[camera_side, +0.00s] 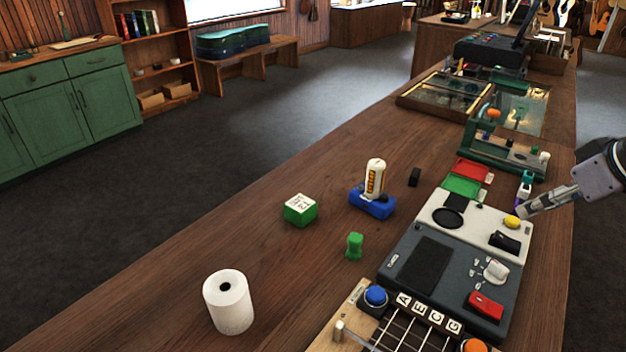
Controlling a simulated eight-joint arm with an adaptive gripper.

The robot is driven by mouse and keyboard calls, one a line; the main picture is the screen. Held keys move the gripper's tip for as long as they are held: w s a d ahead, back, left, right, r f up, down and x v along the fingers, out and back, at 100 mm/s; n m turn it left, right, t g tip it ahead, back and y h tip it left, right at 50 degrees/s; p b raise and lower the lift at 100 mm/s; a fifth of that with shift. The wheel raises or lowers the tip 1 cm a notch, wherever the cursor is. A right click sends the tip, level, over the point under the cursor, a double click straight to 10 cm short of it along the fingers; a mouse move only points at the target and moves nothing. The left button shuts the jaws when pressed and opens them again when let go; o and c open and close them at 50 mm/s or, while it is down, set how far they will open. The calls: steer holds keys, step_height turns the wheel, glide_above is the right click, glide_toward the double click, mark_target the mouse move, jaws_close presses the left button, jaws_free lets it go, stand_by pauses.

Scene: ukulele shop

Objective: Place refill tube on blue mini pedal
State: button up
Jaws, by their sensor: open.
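The refill tube (375,180), white with an orange and dark label, stands upright on top of the blue mini pedal (372,205). The blue mini pedal lies on the wooden counter, left of the grey and white device. The tube appears to rest on the pedal's upper face. My gripper (521,208) is at the right, well apart from the tube and pedal. It is open, with nothing seen between its fingers. Its fingertips are close to the yellow knob (512,221) in this view; I cannot tell whether they touch.
A green-and-white cube (300,210), a small green piece (354,246) and a white roll (229,302) stand on the counter (290,270). A small black block (414,177) sits right of the tube. The grey-white device (425,265) fills the right side.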

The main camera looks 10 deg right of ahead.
steer(key=s+d+f+m+t+h, duration=0.1)
steer(key=s+d+f+m, duration=0.1)
steer(key=s+d+f, duration=0.3)
steer(key=s+f, duration=0.3)
steer(key=s, duration=0.1)
steer(key=shift+d+f, duration=0.15)
steer(key=shift+f, duration=0.2)
